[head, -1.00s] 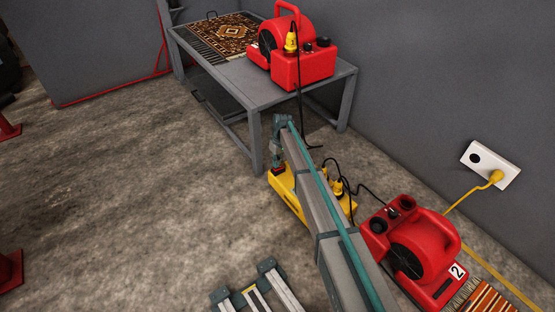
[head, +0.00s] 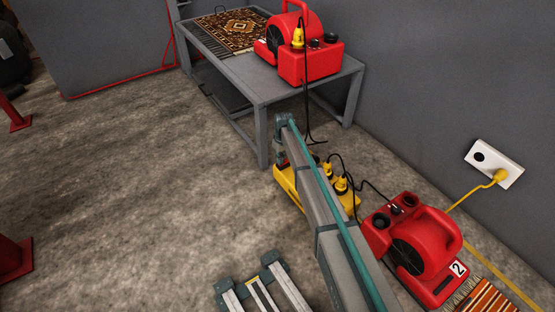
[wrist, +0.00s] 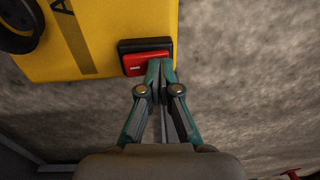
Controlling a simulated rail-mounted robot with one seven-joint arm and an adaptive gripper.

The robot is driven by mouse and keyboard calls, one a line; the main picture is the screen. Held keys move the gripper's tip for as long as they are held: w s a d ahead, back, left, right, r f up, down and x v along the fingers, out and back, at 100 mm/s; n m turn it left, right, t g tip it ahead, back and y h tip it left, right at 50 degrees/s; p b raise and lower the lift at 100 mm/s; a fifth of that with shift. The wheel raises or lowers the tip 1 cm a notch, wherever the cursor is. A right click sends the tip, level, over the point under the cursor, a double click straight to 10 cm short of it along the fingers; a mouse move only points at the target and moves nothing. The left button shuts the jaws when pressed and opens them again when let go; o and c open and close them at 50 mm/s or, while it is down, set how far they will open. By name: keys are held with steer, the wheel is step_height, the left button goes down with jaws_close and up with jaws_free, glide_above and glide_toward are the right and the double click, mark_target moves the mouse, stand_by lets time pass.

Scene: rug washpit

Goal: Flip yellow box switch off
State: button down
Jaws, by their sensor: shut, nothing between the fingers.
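The yellow box (head: 288,183) lies on the concrete floor, partly hidden behind my arm in the head view. In the wrist view the yellow box (wrist: 105,50) fills the upper left. Its red rocker switch (wrist: 147,64) sits in a black frame at the box's right end, with a white mark on its left half. My gripper (wrist: 160,66) is shut and empty, its fingertips at the lower right edge of the red switch. I cannot tell whether they touch it. In the head view my gripper is hidden by the arm.
A red blower (head: 412,240) marked 2 stands right of the box. Another red blower (head: 312,62) and a patterned rug (head: 232,30) are on a grey table (head: 262,92) behind. Black cords run from yellow plugs on the box. A wall outlet (head: 493,163) holds a yellow plug.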

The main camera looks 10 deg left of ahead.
steer(key=shift+w+d+r+p, duration=0.1)
steer(key=shift+w+d+p, duration=0.5)
steer(key=shift+d, duration=0.15)
steer(key=shift+r+p, duration=0.7)
steer(key=shift+r, duration=0.1)
step_height(320, 180, up, 12)
steer(key=w+d+p, duration=0.1)
steer(key=p, duration=0.4)
steer(key=shift+w+d+r+p, duration=0.15)
steer(key=shift+w+p, duration=0.05)
steer(key=shift+p, duration=0.15)
